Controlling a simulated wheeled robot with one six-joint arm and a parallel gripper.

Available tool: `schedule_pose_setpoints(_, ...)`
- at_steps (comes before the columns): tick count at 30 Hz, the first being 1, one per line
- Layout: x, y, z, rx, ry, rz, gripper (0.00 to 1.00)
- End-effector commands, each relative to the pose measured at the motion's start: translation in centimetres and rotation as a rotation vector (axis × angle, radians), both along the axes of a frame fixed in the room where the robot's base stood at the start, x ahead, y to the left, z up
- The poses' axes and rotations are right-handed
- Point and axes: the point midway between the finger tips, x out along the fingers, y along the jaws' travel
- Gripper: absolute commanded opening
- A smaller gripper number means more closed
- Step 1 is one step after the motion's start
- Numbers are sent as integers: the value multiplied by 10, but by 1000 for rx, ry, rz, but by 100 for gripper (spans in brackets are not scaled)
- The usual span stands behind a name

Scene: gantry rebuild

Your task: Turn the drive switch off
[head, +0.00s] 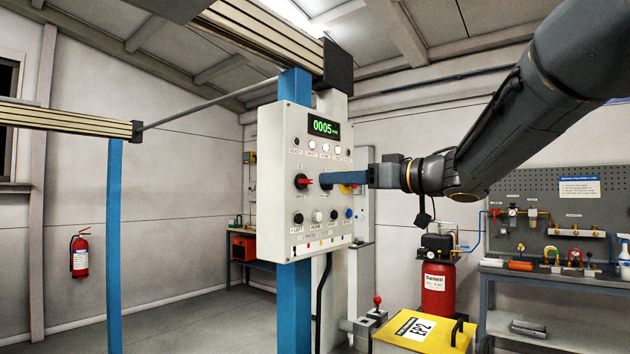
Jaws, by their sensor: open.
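A light grey control panel (290,240) is mounted on a blue post. It has a green display reading 0005, a row of small lamps, rotary switches and push buttons. A black rotary switch with a red pointer (302,181) sits at the left of the middle row. My gripper (328,179) reaches in from the right, with its blue fingers at the second rotary knob in that row. The fingers hide most of that knob, and I cannot tell whether they touch it. A yellow-backed control (346,189) is partly hidden behind the fingers. The labels are too small to read.
A blue post (294,300) and overhead beam (262,38) frame the panel. A yellow box lid marked EP2 (418,330), a red-knobbed lever (377,302) and a red tank (437,290) stand below my arm. A tool bench (550,275) is at right. Floor at left is clear.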

Motion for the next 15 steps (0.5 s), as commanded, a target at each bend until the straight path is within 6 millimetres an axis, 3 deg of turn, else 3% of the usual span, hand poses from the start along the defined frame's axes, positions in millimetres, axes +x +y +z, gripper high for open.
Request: schedule_pose_setpoints(15, 38, 53, 2, -3, 3, 14, 50)
